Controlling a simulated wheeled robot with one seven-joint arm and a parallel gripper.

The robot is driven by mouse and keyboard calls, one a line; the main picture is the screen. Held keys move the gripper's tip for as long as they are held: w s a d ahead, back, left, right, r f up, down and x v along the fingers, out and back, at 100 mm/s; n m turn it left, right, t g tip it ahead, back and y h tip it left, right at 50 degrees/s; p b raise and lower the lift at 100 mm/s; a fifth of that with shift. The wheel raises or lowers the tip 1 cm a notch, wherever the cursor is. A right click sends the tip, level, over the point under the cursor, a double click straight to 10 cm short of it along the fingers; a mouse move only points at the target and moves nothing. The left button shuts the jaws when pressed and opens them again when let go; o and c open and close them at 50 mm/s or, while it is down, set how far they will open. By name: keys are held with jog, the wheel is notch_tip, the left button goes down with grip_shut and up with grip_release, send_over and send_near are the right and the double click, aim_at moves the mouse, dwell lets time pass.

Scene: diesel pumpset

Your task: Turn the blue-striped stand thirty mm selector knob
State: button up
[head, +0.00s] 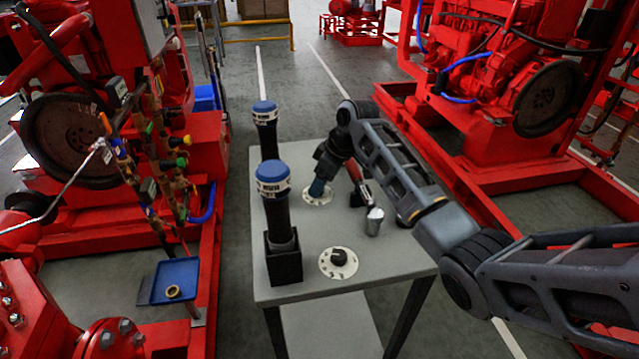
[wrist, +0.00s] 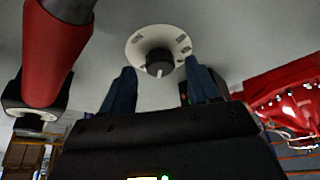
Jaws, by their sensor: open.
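In the wrist view a black selector knob (wrist: 159,62) with a pale pointer mark sits on a round white dial plate (wrist: 137,45). My gripper (wrist: 160,70) is open, with its dark blue fingers on either side of the knob; contact cannot be told. In the head view my gripper (head: 318,187) is low over the far dial plate (head: 314,199) on the grey table and hides its knob. A second black knob (head: 339,257) on a white dial plate stands nearer on the table, apart from my gripper. I cannot make out blue stripes at either knob.
Red pumpsets (head: 205,150) (head: 480,165) flank the table. A blue tray (head: 185,272) is at left.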

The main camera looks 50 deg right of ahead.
jog(key=shift+w+a+f, duration=0.1)
jog(key=shift+w+f, duration=0.05)
jog(key=shift+f, duration=0.35)
jog(key=c, duration=1)
